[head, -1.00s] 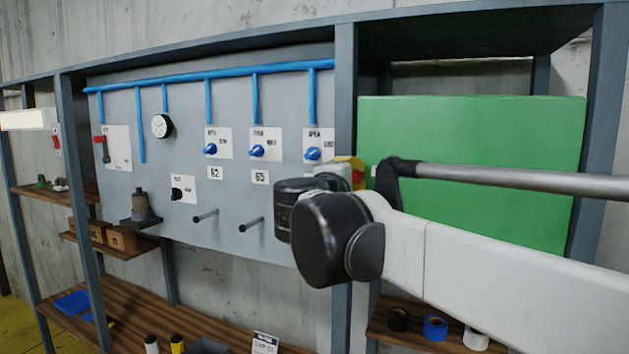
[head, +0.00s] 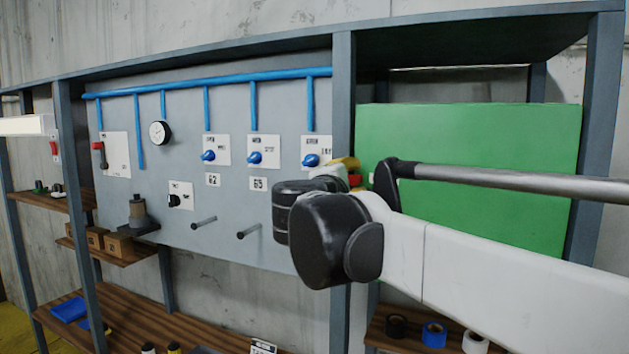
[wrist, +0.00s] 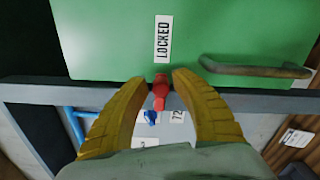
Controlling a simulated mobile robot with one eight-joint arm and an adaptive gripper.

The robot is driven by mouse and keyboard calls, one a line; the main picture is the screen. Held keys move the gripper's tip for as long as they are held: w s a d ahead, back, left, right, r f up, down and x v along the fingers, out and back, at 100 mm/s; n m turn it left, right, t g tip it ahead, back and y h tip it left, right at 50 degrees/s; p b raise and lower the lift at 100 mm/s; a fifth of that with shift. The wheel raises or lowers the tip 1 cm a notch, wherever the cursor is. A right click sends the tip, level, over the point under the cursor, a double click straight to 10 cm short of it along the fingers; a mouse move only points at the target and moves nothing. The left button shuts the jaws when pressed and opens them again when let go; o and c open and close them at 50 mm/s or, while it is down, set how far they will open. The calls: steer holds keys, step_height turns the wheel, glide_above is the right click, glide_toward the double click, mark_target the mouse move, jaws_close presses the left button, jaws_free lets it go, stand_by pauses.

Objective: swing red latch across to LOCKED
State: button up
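The red latch (wrist: 160,92) shows in the wrist view at the grey post (wrist: 95,95) by the edge of the green door (wrist: 115,40). Its upper end reaches the door's edge, below the white LOCKED label (wrist: 163,39). My gripper (wrist: 160,76) has its two yellow fingers spread, one on each side of the latch. I cannot tell whether either finger touches it. In the head view my arm hides most of my gripper (head: 345,163); a small bit of red (head: 355,181) shows beside it.
A bar handle (wrist: 255,70) stands out from the door to the right of the latch. Blue knobs (head: 254,158) and grey pegs (head: 247,232) stick out of the panel on the left. Lower shelves hold tape rolls (head: 434,334) and boxes (head: 119,244).

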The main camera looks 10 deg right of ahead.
steer(key=shift+o, duration=0.3)
steer(key=v, duration=1.2)
steer(key=s+d+f+m+g+y+b, duration=0.1)
steer(key=s+d+f+m+g+b, duration=0.15)
steer(key=f+b, duration=0.7)
steer(key=s+d+f+m+g+y+b, duration=0.2)
steer(key=s+d+f+b, duration=0.1)
steer(key=f, duration=1.4)
steer(key=s+d+f+m+g+y+b, duration=0.1)
steer(key=s+d+f+m+g+b, duration=0.15)
steer(key=f+b, duration=0.7)
steer(key=s+a+f+m+y+b, duration=0.1)
steer(key=f+b, duration=0.4)
steer(key=f, duration=0.7)
steer(key=s+a+f+m+y+b, duration=0.2)
steer(key=s+f+b, duration=0.3)
steer(key=f, duration=0.8)
steer(key=s+a+f+m+y+b, duration=0.1)
steer(key=s+f+m+y+b, duration=0.2)
steer(key=f, duration=1)
steer(key=shift+s+a+m+y+b, duration=0.2)
steer(key=shift+s+m+y+b, duration=0.1)
steer(key=shift+b, duration=0.85)
steer(key=shift+f, duration=0.1)
